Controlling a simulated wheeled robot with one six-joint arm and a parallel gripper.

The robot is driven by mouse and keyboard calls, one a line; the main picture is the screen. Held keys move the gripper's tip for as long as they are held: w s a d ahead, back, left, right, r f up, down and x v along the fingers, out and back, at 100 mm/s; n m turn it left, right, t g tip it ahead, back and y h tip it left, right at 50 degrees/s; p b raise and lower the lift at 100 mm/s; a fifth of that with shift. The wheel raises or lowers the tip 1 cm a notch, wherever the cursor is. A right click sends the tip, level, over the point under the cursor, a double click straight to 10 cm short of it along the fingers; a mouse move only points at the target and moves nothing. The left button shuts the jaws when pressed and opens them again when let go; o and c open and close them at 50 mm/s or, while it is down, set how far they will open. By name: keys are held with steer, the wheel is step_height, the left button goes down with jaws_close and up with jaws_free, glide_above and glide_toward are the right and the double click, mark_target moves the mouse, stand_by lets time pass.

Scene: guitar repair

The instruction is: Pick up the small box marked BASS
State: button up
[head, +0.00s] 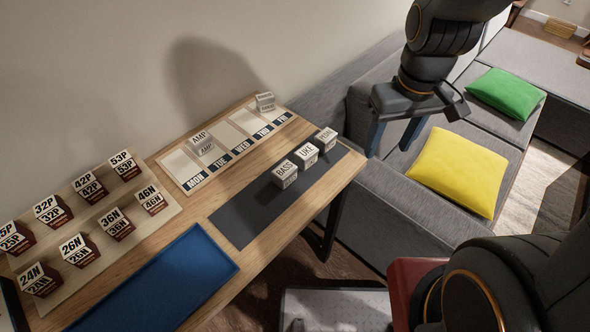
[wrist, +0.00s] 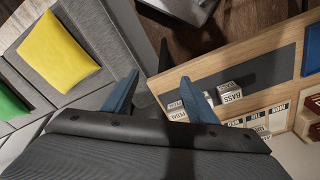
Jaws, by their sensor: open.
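The small white box marked BASS (head: 284,173) stands on a dark grey mat (head: 240,217) on the wooden table. It is the nearest of a row of three, beside the UKE box (head: 306,155) and the box at the far end (head: 325,139). The BASS box also shows in the wrist view (wrist: 229,92), right of my gripper. My gripper (head: 394,135) is open and empty, off the table's right end over the grey sofa, apart from the boxes. Its two blue fingers show spread in the wrist view (wrist: 155,92).
A weekday board (head: 225,140) behind the mat bears the AMP box (head: 203,143) and another white box (head: 265,101). Several dark red boxes stand on a board (head: 103,216) at left. A blue tray (head: 160,287) is empty. Yellow (head: 458,171) and green (head: 505,93) cushions lie on the sofa.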

steer(key=w+a+f+n, duration=0.2)
steer(key=w+a+n, duration=0.1)
steer(key=a+n, duration=1)
steer(key=n+g, duration=0.1)
steer(key=n, duration=1.1)
glide_above(285, 169)
steer(key=f, duration=0.2)
steer(key=shift+s+d+f+b, duration=0.1)
steer(key=shift+s+f+b, duration=0.15)
steer(key=shift+f+b, duration=0.1)
steer(key=shift+f, duration=0.55)
steer(key=shift+w+f+p, duration=0.15)
steer(key=shift+f+p, duration=0.4)
steer(key=shift+f, duration=1.15)
steer(key=shift+w+f+p, duration=0.1)
steer(key=shift+f+p, duration=0.4)
steer(key=shift+f, duration=1.15)
steer(key=c, duration=1.2)
steer(key=shift+r, duration=0.1)
